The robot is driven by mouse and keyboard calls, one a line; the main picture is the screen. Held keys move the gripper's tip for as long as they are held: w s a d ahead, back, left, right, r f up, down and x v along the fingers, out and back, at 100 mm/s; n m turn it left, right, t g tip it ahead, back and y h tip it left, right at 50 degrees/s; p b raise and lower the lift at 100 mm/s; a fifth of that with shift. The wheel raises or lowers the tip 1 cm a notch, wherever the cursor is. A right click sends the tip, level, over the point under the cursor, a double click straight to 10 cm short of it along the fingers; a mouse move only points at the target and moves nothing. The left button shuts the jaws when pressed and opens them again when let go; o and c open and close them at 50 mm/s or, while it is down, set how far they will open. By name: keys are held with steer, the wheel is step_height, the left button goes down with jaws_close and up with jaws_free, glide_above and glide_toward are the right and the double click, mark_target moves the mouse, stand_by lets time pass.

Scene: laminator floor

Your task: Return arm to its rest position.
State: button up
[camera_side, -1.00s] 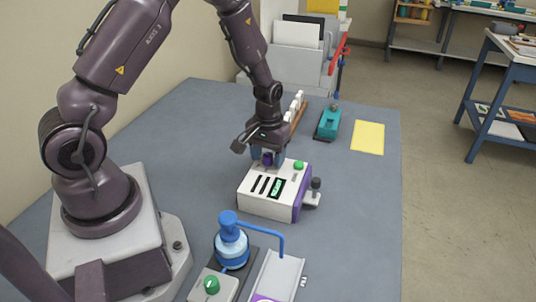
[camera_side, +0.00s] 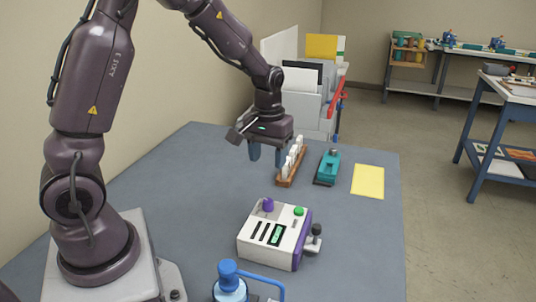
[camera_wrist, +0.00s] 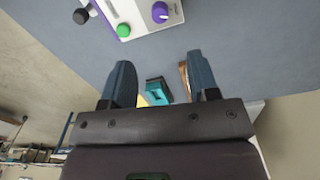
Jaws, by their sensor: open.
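My gripper (camera_side: 266,152) is open and empty, raised above the table behind the white and purple machine. Its two blue-grey fingers point down in the side view. They also show spread apart in the wrist view (camera_wrist: 163,82). The machine (camera_side: 262,232) stands on the blue-grey table (camera_side: 190,180) with a purple knob (camera_side: 268,204), a green button (camera_side: 299,211) and a small display on top. In the wrist view the purple knob (camera_wrist: 160,12) and green button (camera_wrist: 123,30) are at the top edge. Nothing touches the fingers.
A wooden rack (camera_side: 291,166) with white pieces stands just right of the gripper. Beside it are a teal stapler-like tool (camera_side: 327,167) and a yellow sheet (camera_side: 367,181). A grey file holder (camera_side: 308,106) stands behind. A blue bottle (camera_side: 229,286) is at the front.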

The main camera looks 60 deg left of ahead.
stand_by(0.3)
steer(key=s+d+r+m+t, duration=0.2)
steer(key=s+d+r+m, duration=0.1)
steer(key=s+d+r, duration=0.2)
steer(key=s+d+r+m+t, duration=0.3)
steer(key=s+d+r+m, duration=0.1)
steer(key=s+r, duration=0.6)
steer(key=shift+s+d+r+t, duration=0.3)
steer(key=shift+s+d, duration=0.1)
steer(key=shift+d, duration=0.3)
stand_by(0.6)
